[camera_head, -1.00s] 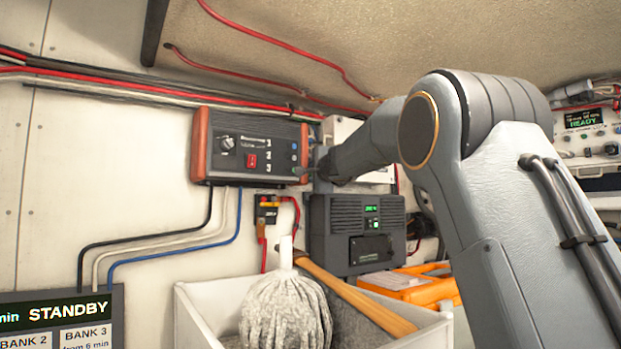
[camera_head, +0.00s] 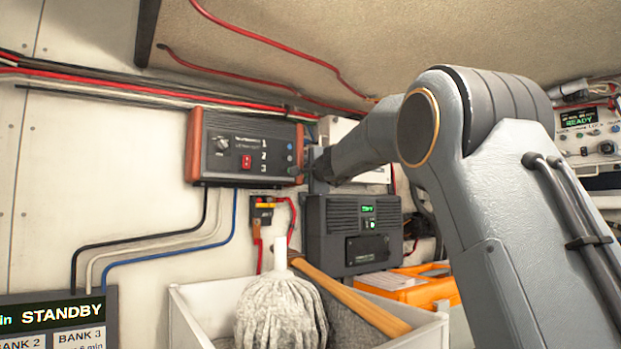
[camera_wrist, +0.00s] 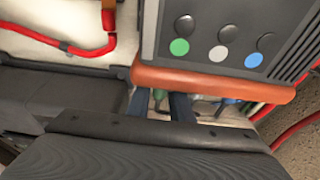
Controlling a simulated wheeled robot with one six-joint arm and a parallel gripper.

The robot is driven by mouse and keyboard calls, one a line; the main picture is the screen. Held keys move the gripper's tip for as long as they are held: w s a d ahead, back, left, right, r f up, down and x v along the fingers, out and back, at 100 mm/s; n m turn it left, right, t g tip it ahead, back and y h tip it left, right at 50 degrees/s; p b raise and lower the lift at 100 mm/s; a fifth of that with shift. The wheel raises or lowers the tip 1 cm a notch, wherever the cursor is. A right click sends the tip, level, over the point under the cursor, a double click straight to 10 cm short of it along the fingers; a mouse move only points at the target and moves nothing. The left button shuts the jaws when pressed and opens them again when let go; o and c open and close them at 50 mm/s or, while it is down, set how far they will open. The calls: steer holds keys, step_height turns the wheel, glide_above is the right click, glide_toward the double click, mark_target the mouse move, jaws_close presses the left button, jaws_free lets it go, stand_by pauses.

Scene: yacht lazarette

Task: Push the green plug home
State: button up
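The charger box (camera_head: 245,148) with orange end caps is on the wall. In the wrist view its orange end cap (camera_wrist: 215,83) spans the picture, with green (camera_wrist: 179,47), white and blue dots on the face above it. My gripper (camera_wrist: 160,105) is just below that cap, its two dark fingers apart. A small green part (camera_wrist: 158,94), perhaps the green plug, shows in the gap between them. I cannot tell whether the fingers touch it, or how deep it sits. More plug or cable ends show right of the fingers, partly hidden. In the head view my fingertips are at the box's right end, too small to read.
A dark grey unit (camera_head: 352,235) with a green display hangs below right. A red-cabled switch (camera_head: 262,211) is under the box. A white bin (camera_head: 205,317) holds a mop (camera_head: 280,312) and a wooden handle. Red cables run overhead.

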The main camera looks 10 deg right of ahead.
steer(key=shift+s+a+f+b, duration=0.1)
steer(key=shift+s+a+b, duration=0.1)
steer(key=shift+s+b, duration=0.25)
steer(key=shift+s+a+f+b, duration=0.1)
steer(key=shift+s+a+b, duration=0.1)
steer(key=shift+s, duration=0.4)
steer(key=s+d+b, duration=0.2)
steer(key=s, duration=0.3)
steer(key=shift+s+d+r, duration=0.2)
steer(key=shift+d+r, duration=0.1)
steer(key=shift+d, duration=0.05)
steer(key=shift+d, duration=0.1)
